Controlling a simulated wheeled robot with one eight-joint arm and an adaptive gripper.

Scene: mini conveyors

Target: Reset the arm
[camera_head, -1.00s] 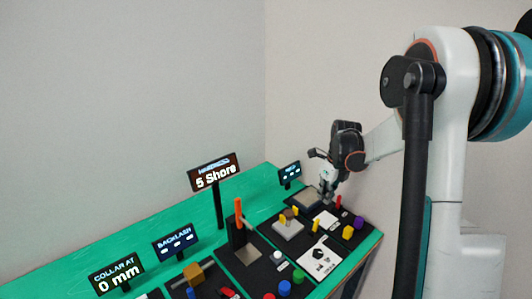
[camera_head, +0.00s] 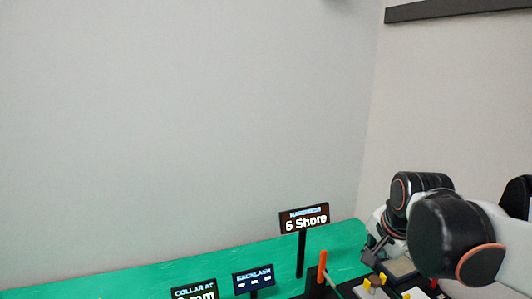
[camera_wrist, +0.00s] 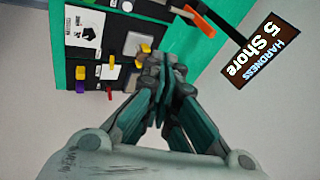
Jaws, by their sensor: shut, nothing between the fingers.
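My arm shows at the lower right of the head view, bent over the green table (camera_head: 150,275). My gripper (camera_head: 372,256) is by the table's right part, partly hidden by my own arm. In the wrist view my gripper (camera_wrist: 163,68) is shut with its fingertips together and nothing between them. It points toward the table, with yellow pieces and a grey block near the tips in the picture. Whether the tips touch anything cannot be told.
A "5 Shore" sign (camera_head: 304,220) stands on a post left of my gripper; it also shows in the wrist view (camera_wrist: 261,54). An orange upright piece (camera_head: 322,267) is close by.

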